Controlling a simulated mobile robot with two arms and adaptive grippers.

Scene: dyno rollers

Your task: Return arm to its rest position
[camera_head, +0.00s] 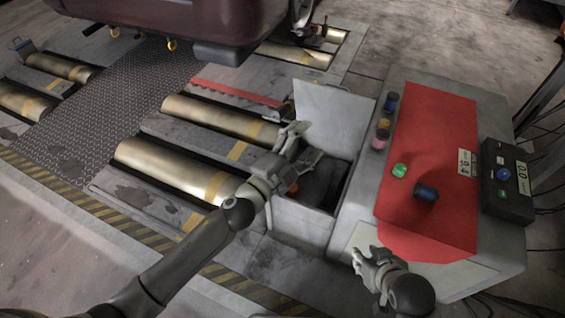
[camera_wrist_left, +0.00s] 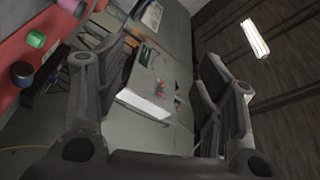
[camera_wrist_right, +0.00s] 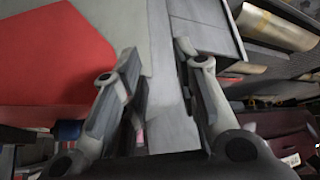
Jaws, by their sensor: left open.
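My left arm comes in from the lower left in the head view. Its gripper (camera_head: 308,142) is open and empty, above an open grey bin (camera_head: 300,222) and in front of its raised lid (camera_head: 335,115). In the left wrist view the two fingers (camera_wrist_left: 165,65) stand wide apart with nothing between them. My right gripper (camera_head: 366,262) is low beside the front of the grey cabinet (camera_head: 455,270). In the right wrist view its fingers (camera_wrist_right: 156,55) are apart and empty. The bin's inside is dark and partly hidden by my left gripper.
A black display box (camera_head: 505,180) is at the right. Brass rollers (camera_head: 165,165) and a maroon vehicle (camera_head: 180,20) are at the left.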

